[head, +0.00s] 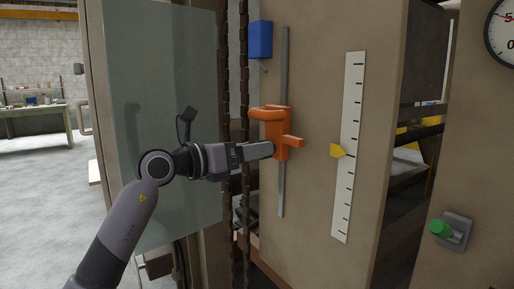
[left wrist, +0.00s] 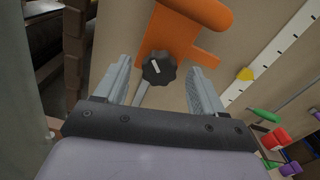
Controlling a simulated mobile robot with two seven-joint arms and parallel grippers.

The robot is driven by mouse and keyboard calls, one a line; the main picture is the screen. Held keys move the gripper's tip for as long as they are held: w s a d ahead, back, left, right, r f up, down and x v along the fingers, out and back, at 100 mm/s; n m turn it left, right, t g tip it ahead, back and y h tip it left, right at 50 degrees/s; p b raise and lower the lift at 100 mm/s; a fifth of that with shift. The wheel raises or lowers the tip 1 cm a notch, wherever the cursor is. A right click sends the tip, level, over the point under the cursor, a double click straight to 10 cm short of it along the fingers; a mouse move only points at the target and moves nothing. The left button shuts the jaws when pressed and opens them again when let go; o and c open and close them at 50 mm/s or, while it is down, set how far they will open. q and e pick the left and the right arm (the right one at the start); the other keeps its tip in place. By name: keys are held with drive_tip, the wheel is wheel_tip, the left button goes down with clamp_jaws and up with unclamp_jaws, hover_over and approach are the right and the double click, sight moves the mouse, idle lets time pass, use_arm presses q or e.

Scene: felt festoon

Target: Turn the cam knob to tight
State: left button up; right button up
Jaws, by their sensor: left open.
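The black cam knob (left wrist: 159,69) with a white mark sits on the face of an orange carriage (left wrist: 172,32). In the head view the carriage (head: 270,115) rides on a grey vertical rail (head: 282,190), and the knob is hidden there behind my gripper. My left gripper (head: 268,150) reaches in from the left, level with the carriage. In the left wrist view its fingers (left wrist: 158,82) are open on either side of the knob, with visible gaps. I cannot tell whether the fingertips are as deep as the knob. My right gripper is not in view.
A white scale (head: 347,190) with a yellow pointer (head: 339,151) stands right of the rail. A blue box (head: 260,39) is above, near the rail's top. A greenish panel (head: 165,80) stands behind my left arm. A green knob (head: 440,228) sits at the lower right.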

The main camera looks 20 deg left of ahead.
use_arm(q)
drive_tip(key=shift+x, duration=0.85)
drive_tip(key=c, duration=1.1)
drive_tip(key=shift+o, duration=0.2)
drive_tip(key=shift+m, duration=0.4)
drive_tip(key=shift+s+d+f+m+b, duration=0.1)
drive_tip(key=shift+m+b, duration=1.45)
drive_tip(key=shift+m, duration=2.7)
drive_tip(key=shift+d+m+b, duration=0.1)
drive_tip(key=shift+m+b, duration=1.45)
drive_tip(key=shift+m, duration=2.7)
